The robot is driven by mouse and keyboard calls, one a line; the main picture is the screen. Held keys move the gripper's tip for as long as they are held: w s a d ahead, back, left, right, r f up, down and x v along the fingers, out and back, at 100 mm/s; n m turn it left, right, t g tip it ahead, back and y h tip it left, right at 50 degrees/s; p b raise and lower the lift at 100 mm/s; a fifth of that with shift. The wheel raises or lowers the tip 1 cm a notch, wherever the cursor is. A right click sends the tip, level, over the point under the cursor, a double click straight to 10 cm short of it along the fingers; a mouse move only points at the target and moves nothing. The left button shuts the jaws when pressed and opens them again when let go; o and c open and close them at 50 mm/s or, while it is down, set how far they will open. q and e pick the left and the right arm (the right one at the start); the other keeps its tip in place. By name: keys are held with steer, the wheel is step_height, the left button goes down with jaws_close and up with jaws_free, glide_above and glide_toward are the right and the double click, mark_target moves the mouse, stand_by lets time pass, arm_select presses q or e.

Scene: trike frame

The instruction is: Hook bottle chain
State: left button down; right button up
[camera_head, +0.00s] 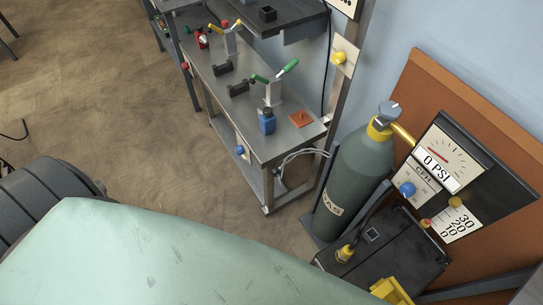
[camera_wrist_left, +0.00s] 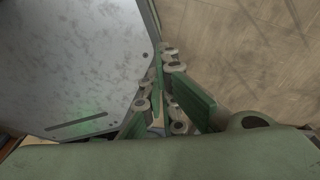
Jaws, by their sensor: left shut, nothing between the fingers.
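The gas bottle (camera_head: 360,165) is a grey-green cylinder with a yellow collar and a grey valve knob. It stands upright at the right of the head view, beside the workbench. My left gripper (camera_wrist_left: 166,62) shows only in the left wrist view. Its green fingers are shut and empty, near the edge of a grey metal plate and above a brown floor. My right gripper is in neither view.
A metal workbench (camera_head: 297,146) carries clamps, a blue bottle (camera_head: 267,121) and an orange piece (camera_head: 301,119). A dark welding unit (camera_head: 405,250) stands in front of the gas bottle. A gauge panel (camera_head: 438,160) is at the right. Floor (camera_head: 110,110) is clear at the left.

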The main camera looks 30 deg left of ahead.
arm_select(q)
steer(key=w+d+r+t, duration=0.1)
steer(key=w+d+r, duration=0.2)
steer(key=w+r, duration=1.05)
steer(key=w+d+r+n+t, duration=0.1)
steer(key=w+r, duration=0.3)
steer(key=r, duration=0.8)
steer(key=w+d+r+n, duration=0.1)
steer(key=w+r, duration=0.3)
steer(key=r, duration=0.8)
steer(key=w+a+r+n+y, duration=0.1)
steer(key=w+n+y, duration=0.5)
steer(key=w+n, duration=0.6)
steer(key=w, duration=0.7)
steer(key=shift+a+n+t+y, duration=0.3)
steer(key=shift+a+n+y, duration=0.05)
steer(key=shift+n+y, duration=0.05)
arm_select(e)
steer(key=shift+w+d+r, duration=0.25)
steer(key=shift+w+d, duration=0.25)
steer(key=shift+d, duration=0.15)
arm_select(q)
steer(key=shift+f, duration=0.1)
steer(key=x, duration=0.9)
steer(key=shift+w+a+f, duration=0.2)
steer(key=shift+a+f, duration=0.1)
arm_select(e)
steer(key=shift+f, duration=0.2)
